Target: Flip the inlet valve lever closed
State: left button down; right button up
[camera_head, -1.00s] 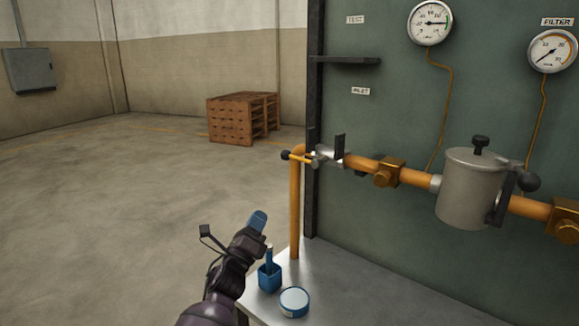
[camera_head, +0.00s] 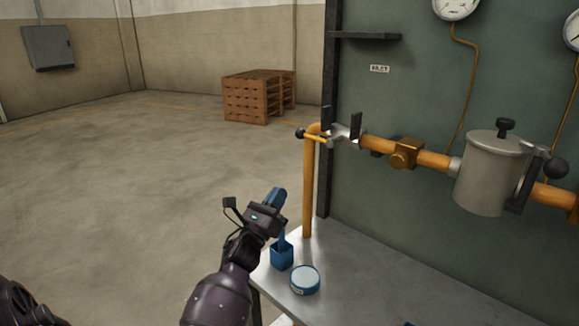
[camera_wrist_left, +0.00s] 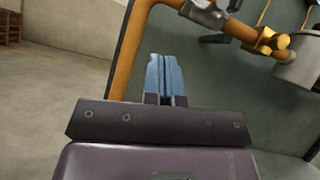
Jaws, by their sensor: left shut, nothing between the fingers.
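The inlet valve lever (camera_head: 314,137) is a yellow-orange bar with a black ball knob. It sticks out to the left across the top of the orange pipe (camera_head: 308,190), beside the silver valve body (camera_head: 346,132). In the head view my left gripper (camera_head: 278,194) is shut and empty, below and left of the lever and apart from it. Its blue fingers also show in the left wrist view (camera_wrist_left: 163,72), pressed together. There the pipe bend and silver fittings (camera_wrist_left: 205,13) are at the top; I cannot make out the lever clearly. My right gripper is not in view.
A blue square cup (camera_head: 282,256) and a round blue-rimmed tin (camera_head: 305,279) stand on the grey bench (camera_head: 375,285), close to my left wrist. A grey filter canister (camera_head: 490,175) sits on the pipe at right. The panel's dark edge post (camera_head: 328,60) stands behind the lever.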

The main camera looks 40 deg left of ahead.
aim_at(314, 138)
pick_arm(q)
jog(key=s+r+p+x, duration=0.1)
jog(key=r+p+x, duration=0.1)
jog(key=x, duration=1)
jog(key=shift+a+r, duration=0.3)
jog(key=shift+s, duration=0.1)
